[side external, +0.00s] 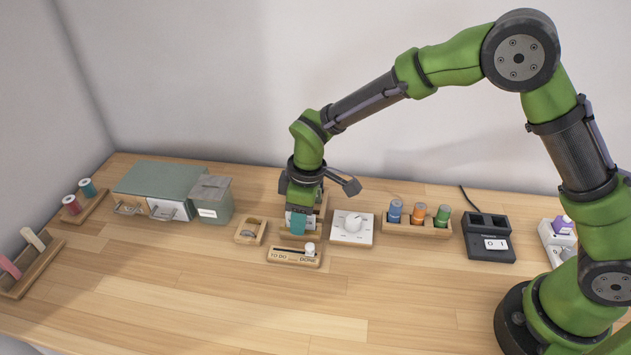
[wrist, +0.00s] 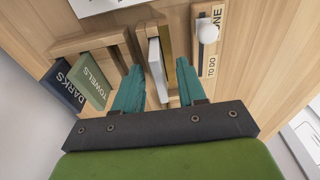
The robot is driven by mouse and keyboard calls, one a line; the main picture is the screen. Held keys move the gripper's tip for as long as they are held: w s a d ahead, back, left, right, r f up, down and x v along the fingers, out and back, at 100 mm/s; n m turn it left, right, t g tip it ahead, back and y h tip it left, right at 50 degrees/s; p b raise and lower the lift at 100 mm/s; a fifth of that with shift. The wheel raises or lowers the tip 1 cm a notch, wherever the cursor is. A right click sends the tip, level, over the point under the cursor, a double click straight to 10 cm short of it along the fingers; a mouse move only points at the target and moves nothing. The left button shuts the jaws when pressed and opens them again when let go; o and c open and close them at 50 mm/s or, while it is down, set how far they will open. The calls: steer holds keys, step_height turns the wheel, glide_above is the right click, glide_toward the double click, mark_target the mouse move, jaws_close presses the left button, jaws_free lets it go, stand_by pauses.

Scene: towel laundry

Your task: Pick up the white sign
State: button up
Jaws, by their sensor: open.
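The white sign (wrist: 155,72) stands on edge in a slotted wooden rack (wrist: 95,42) in the wrist view, seen nearly edge-on. My gripper (wrist: 160,66) has its two teal fingers apart, one on each side of the white sign. I cannot tell whether either finger touches it. A green TOWELS sign (wrist: 91,80) and a dark blue DARKS sign (wrist: 62,84) stand left of the fingers. In the side external view, my gripper (side external: 298,224) points down at the rack, and its body and fingers hide most of the signs.
A wooden TO DO/DONE slider (side external: 293,258) with a white knob lies in front of the rack. A white dial box (side external: 351,239) stands close on the right, a small wooden holder (side external: 250,239) on the left. The front table is clear.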

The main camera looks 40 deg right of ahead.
steer(key=shift+c, duration=0.4)
jaws_close()
steer(key=shift+r, duration=0.1)
